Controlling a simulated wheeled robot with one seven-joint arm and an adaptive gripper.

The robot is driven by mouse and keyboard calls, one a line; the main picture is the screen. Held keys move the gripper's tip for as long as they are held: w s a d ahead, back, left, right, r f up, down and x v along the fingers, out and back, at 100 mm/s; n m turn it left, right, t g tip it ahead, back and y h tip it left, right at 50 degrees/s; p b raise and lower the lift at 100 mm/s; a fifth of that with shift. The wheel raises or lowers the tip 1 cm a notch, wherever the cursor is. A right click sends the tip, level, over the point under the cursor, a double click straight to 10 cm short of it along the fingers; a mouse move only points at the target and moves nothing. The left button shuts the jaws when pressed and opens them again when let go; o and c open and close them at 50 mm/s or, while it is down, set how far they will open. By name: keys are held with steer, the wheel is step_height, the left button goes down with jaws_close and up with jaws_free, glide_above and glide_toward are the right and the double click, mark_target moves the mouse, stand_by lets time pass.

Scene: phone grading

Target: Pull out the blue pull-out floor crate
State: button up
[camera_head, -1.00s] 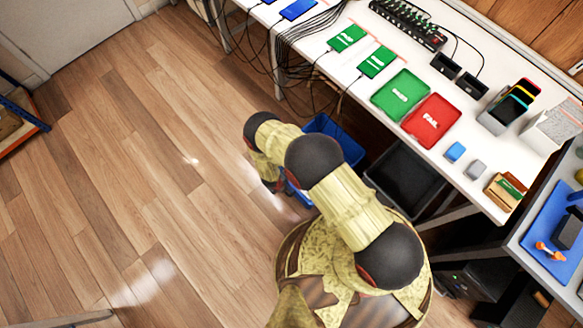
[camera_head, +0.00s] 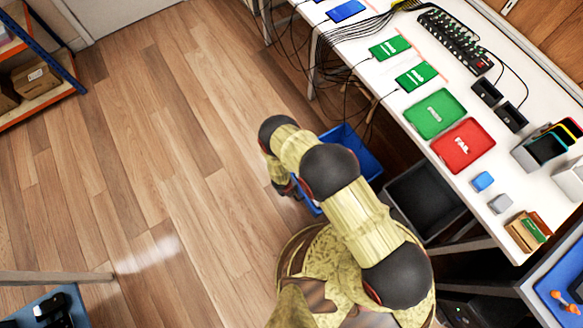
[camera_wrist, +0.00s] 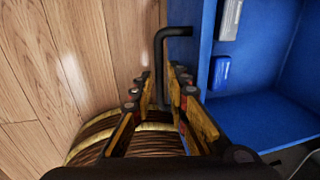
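The blue floor crate (camera_head: 364,150) stands on the floor at the front edge of the white workbench, partly hidden by my arm in the head view. In the wrist view its blue wall (camera_wrist: 206,50) and open inside fill the right side, with a grey item (camera_wrist: 230,20) and a blue item (camera_wrist: 221,72) in it. A black bent handle (camera_wrist: 161,65) stands out from its left wall. My gripper (camera_wrist: 161,75) has its fingers closed in on both sides of this handle. In the head view the gripper is mostly hidden behind my arm.
A dark grey bin (camera_head: 424,200) stands right of the crate under the workbench (camera_head: 385,99). Cables (camera_head: 330,40) hang from the bench edge behind the crate. Wooden floor (camera_head: 150,150) left of the crate is clear. A shelf (camera_head: 40,90) stands at the far left.

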steer(key=shift+o, duration=1.1)
steer(key=shift+r, duration=0.15)
step_height(320, 180, up, 12)
steer(key=s+a, duration=0.1)
steer(key=shift+s+a+f, duration=0.15)
steer(key=shift+a+f, duration=0.1)
steer(key=shift+a, duration=0.15)
